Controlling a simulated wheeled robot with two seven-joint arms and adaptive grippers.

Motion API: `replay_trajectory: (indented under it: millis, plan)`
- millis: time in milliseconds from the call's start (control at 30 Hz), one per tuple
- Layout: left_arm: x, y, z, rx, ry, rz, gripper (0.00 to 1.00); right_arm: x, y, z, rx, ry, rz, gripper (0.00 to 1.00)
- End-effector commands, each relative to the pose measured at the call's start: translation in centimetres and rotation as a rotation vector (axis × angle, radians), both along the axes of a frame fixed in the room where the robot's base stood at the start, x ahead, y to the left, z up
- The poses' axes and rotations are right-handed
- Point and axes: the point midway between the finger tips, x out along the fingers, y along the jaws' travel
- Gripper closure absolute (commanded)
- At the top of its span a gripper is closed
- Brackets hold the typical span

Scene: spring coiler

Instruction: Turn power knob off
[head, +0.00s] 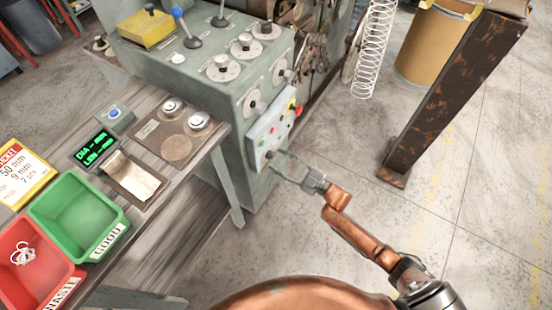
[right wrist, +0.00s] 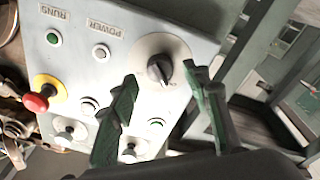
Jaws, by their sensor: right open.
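The power knob (right wrist: 160,68) is black with a pale pointer mark, on a round light dial plate in the right wrist view. It sits on the white control panel (right wrist: 205,45), near the printed word POWER. My right gripper (right wrist: 161,75) is open, with one green finger on each side of the knob. The right finger is very close to it; I cannot tell if it touches. In the head view, my right gripper (head: 284,166) is at the lower end of the panel (head: 262,137), and its fingers partly cover the knob. My left gripper is not in view.
The panel also carries a red stop button (right wrist: 36,102) on a yellow base, a green RUNS lamp (right wrist: 54,38) and several smaller controls. The green-grey machine (head: 150,50) bears it. A rusty post (head: 450,95) stands to the right. The floor between is clear.

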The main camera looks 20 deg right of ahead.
Motion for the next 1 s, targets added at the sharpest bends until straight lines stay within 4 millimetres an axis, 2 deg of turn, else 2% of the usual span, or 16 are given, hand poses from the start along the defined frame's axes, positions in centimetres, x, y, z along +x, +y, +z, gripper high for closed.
replay_trajectory:
  millis: [200, 400, 600, 1000]
  plan:
    - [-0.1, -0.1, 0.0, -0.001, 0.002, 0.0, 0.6, -3.8, -2.9, -0.7, -0.001, 0.003, 0.001, 0.56]
    - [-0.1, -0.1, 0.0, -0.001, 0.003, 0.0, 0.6, -6.4, -5.0, -1.1, -0.001, 0.002, 0.0, 0.56]
    - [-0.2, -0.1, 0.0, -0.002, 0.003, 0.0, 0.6, -7.5, -5.9, -1.2, 0.0, 0.0, 0.0, 0.56]
    - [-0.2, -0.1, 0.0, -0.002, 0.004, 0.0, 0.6, -7.6, -5.9, -1.2, 0.0, 0.0, 0.001, 0.56]
